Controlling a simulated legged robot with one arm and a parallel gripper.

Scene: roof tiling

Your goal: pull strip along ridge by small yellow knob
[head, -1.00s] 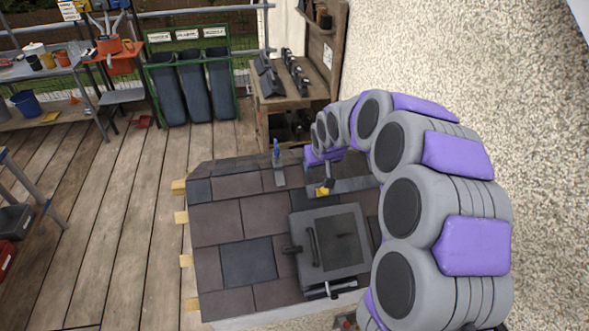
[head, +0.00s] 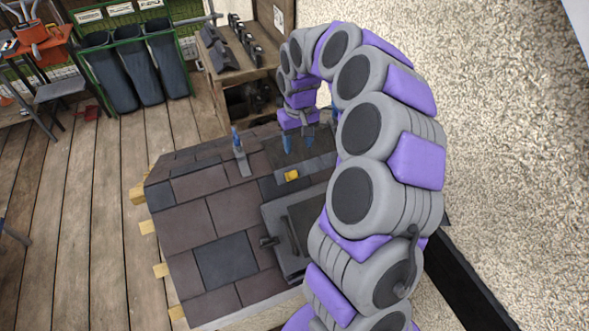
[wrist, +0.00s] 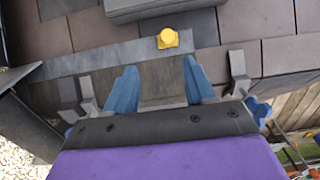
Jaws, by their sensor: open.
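The small yellow knob (head: 291,175) sits on a grey strip (head: 318,164) near the top of the tiled roof. In the wrist view, the knob (wrist: 167,39) stands at the upper edge of the strip (wrist: 110,60), beyond my fingertips. My gripper (head: 299,144) is open, with its two blue fingers apart and nothing clearly held between them. It hangs just behind the knob in the head view, apart from it. In the wrist view my gripper (wrist: 160,75) points toward the strip, with the knob ahead between the finger lines.
A roof window (head: 284,237) lies below the knob, partly behind my arm. A wooden workbench (head: 235,75) stands behind the roof.

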